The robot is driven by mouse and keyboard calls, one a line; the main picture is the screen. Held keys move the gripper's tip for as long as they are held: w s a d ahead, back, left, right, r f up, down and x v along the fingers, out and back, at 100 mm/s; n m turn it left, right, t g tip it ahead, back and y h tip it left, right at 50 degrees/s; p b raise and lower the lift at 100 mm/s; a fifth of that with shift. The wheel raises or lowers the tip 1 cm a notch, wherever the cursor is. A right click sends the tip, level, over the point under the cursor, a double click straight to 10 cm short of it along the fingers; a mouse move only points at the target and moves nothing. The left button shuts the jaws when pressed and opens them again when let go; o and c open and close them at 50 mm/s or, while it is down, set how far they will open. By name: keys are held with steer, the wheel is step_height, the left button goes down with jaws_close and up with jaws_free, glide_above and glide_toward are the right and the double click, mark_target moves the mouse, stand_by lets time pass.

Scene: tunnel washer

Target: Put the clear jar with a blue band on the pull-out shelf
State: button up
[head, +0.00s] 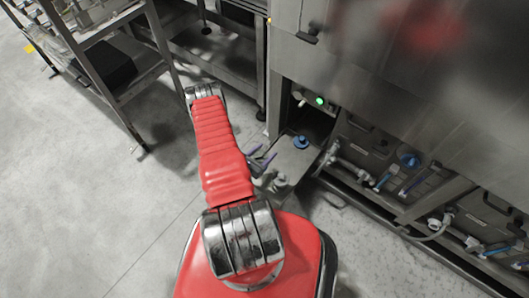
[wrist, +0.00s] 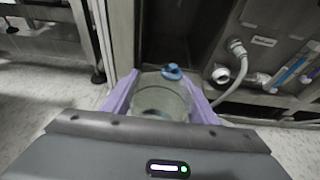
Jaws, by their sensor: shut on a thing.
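My gripper (head: 263,162) has purple fingers and is shut around a clear jar. In the wrist view the clear jar (wrist: 160,97) sits between the two fingers of my gripper (wrist: 162,98), with its open top toward the camera. I cannot make out its blue band clearly. In the head view the jar is mostly hidden by my arm and too small to tell. A grey flat surface that looks like the pull-out shelf (head: 286,158) juts from a dark opening in the machine, just right of my gripper. A small blue object (head: 300,142) stands on it; it also shows beyond the jar in the wrist view (wrist: 172,71).
A green light (head: 320,101) glows above the opening. A grey hose (wrist: 238,62) hangs right of the jar. A metal rack (head: 110,75) stands at left. The floor at left is clear.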

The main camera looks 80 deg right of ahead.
steer(key=w+a+r+n+t, duration=0.2)
steer(key=w+r, duration=0.3)
steer(key=w, duration=0.4)
steer(key=w+a+r+n+t+h, duration=0.1)
steer(key=w+a+r+n+t, duration=0.2)
steer(key=w, duration=0.6)
steer(key=w+a+r+n+t, duration=0.1)
steer(key=w+r+t, duration=0.1)
steer(key=w+r, duration=0.55)
steer(key=w+a+r+n+t+y, duration=0.1)
steer(key=w+a+r+n+t, duration=0.55)
steer(key=w+a, duration=0.8)
steer(key=w+a+r+n+t+y, duration=0.1)
steer(key=a+r+y, duration=0.1)
steer(key=a+r, duration=0.3)
steer(key=w+a+r+n+t+y, duration=0.1)
steer(key=a+r, duration=0.5)
steer(key=a, duration=0.8)
steer(key=w+a+r+n+t+y, duration=0.2)
steer(key=a+r, duration=0.3)
steer(key=a, duration=0.5)
steer(key=shift+w+r+y, duration=0.25)
steer(key=shift+r+y, duration=0.05)
steer(key=shift+y, duration=0.2)
